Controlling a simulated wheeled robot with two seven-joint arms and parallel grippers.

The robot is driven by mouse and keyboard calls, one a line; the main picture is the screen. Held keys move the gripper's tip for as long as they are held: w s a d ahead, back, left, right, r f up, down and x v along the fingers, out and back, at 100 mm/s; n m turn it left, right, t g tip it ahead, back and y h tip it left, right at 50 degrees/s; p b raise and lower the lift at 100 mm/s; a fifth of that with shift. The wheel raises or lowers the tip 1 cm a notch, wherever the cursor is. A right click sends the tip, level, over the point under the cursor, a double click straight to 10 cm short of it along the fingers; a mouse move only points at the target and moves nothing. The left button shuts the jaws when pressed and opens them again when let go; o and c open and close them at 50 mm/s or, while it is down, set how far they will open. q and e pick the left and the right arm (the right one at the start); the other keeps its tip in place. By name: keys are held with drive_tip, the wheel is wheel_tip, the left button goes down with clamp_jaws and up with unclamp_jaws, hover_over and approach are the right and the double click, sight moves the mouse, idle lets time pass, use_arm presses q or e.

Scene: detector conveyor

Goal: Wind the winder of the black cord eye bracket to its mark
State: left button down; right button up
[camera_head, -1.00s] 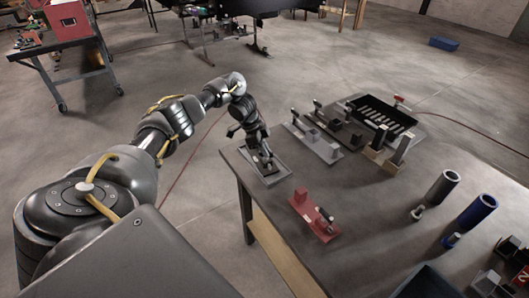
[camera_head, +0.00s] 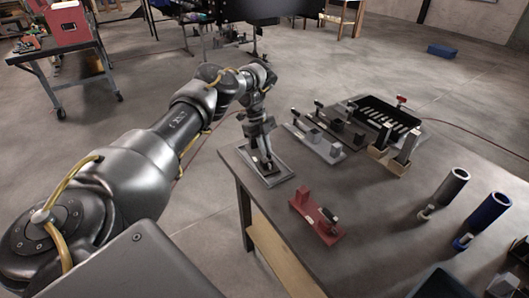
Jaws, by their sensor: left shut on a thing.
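My left gripper (camera_head: 264,157) points down over a flat grey plate (camera_head: 281,176) at the table's far left corner. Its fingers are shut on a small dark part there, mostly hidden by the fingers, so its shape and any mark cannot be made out. A dark bracket with an upright post and a small block (camera_head: 352,137) stands further right, between a light grey bracket (camera_head: 329,153) and a black slotted tray; my gripper is well apart from it. My right gripper is not in view.
A red bracket (camera_head: 315,220) lies near the table's left edge. A beige bracket (camera_head: 393,163), the black slotted tray (camera_head: 375,112), a grey cylinder (camera_head: 447,187) and a blue cylinder (camera_head: 487,212) stand to the right. The middle of the table (camera_head: 375,215) is clear.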

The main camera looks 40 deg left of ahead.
use_arm(q)
drive_tip(key=shift+m+g, duration=0.3)
drive_tip(key=shift+m, duration=0.7)
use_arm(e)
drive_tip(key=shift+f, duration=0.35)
use_arm(q)
drive_tip(key=c, duration=1.5)
unclamp_jaws()
drive_tip(key=shift+w+f, duration=0.1)
